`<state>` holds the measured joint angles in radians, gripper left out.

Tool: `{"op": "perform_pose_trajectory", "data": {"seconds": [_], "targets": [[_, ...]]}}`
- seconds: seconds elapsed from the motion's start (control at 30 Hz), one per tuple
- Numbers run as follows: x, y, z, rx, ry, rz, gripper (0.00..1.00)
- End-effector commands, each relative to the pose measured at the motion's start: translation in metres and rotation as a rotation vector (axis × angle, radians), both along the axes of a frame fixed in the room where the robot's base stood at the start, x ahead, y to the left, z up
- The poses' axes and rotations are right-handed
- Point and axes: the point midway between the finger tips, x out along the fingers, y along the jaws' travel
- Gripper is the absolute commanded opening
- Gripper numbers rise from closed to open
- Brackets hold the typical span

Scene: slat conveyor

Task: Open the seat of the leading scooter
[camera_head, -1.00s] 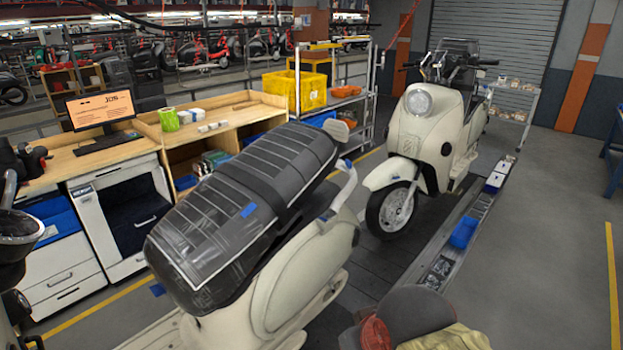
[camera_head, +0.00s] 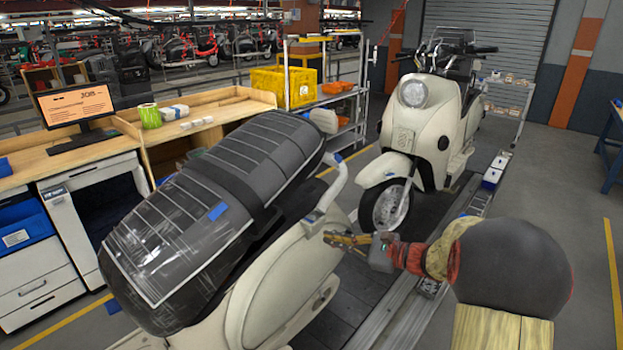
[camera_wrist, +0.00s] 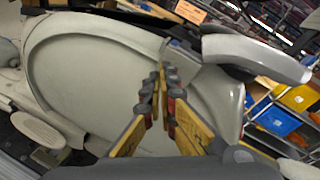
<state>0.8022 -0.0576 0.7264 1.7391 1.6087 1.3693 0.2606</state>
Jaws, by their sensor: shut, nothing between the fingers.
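The near scooter, ahead of the other in line, has a cream side panel (camera_head: 285,275) and a black, plastic-wrapped seat (camera_head: 210,205) lying down on the body. A blue tape piece (camera_head: 217,211) is on the seat. A pale grab rail (camera_head: 335,182) rises at its rear end. My gripper (camera_head: 328,239) is shut and empty beside the rear side panel, below the rail. In the wrist view, my gripper's fingertips (camera_wrist: 161,78) are in front of the cream panel (camera_wrist: 90,75), below the seat edge and left of the rail (camera_wrist: 255,55). I cannot tell whether they touch the panel.
A second cream scooter (camera_head: 425,125) stands behind, facing the near one's rear. A narrow parts rail (camera_head: 395,315) runs along the right side of the line. A wooden workbench (camera_head: 85,150) with a monitor and a shelf with a yellow crate (camera_head: 285,88) stand at left and back. The floor at right is clear.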

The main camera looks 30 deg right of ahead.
Motion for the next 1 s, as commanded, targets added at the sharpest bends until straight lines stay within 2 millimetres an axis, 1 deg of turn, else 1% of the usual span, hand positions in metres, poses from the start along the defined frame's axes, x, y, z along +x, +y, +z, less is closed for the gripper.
{"op": "perform_pose_trajectory", "data": {"seconds": [0.03,0.07,0.1,0.2,0.3,0.37,0.47,0.57,0.8,1.0], "targets": [[0.012,-0.011,0.018,0.063,-0.05,-0.038,0.0],[0.018,-0.018,0.031,0.097,-0.079,-0.061,0.0],[0.023,-0.026,0.047,0.137,-0.118,-0.083,0.0],[0.03,-0.042,0.082,0.214,-0.197,-0.124,0.0],[0.031,-0.048,0.1,0.275,-0.237,-0.139,0.0],[0.03,-0.046,0.104,0.302,-0.24,-0.129,0.0],[0.036,-0.043,0.105,0.308,-0.234,-0.126,0.0],[0.047,-0.036,0.107,0.307,-0.234,-0.124,0.0],[0.084,-0.017,0.116,0.306,-0.233,-0.124,0.0],[0.107,-0.006,0.122,0.305,-0.232,-0.125,0.0]]}}
